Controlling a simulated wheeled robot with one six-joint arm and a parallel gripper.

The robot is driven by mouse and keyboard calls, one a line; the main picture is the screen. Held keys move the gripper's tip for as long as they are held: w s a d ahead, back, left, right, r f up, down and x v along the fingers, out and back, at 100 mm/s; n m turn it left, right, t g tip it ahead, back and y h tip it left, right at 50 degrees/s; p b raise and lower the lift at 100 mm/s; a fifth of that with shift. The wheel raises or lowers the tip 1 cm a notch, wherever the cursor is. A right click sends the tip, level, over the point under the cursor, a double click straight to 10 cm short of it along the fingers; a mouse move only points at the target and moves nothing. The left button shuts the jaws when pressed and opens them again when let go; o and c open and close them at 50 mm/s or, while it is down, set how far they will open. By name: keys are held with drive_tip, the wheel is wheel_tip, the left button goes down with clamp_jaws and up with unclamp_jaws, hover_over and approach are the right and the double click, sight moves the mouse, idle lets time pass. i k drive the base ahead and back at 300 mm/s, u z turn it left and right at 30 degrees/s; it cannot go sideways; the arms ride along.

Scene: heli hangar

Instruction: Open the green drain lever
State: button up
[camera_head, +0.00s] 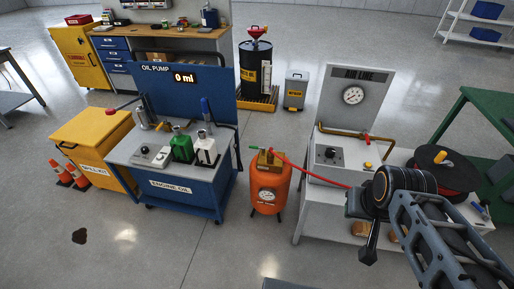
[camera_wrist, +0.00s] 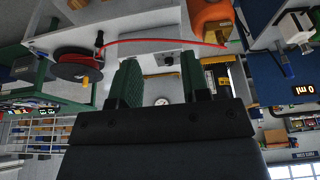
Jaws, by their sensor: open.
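A small green lever (camera_head: 254,149) shows at the top of the orange tank (camera_head: 268,192), beside its brass-coloured fitting. A red hose runs from the tank's top towards the hose reel on the right. In the wrist view, which is turned over, the orange tank (camera_wrist: 212,20) is at the top and a small green part (camera_wrist: 229,45) shows near it. My gripper (camera_wrist: 160,65) is open, its two green-padded fingers apart with nothing between them. In the head view my arm is at the right, and my gripper is apart from the tank.
A blue oil pump cart (camera_head: 185,190) stands left of the tank. A white air line bench (camera_head: 318,205) stands right of it, with a hose reel (camera_head: 445,170). A black drum (camera_head: 256,68) is behind. Floor in front of the tank is clear.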

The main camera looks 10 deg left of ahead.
sight(262, 149)
drive_tip(key=k, duration=0.6)
drive_tip(key=u, duration=0.8)
drive_tip(key=i, duration=0.7)
drive_tip(key=u, duration=0.65)
drive_tip(key=i, duration=1.45)
drive_tip(key=z, duration=0.6)
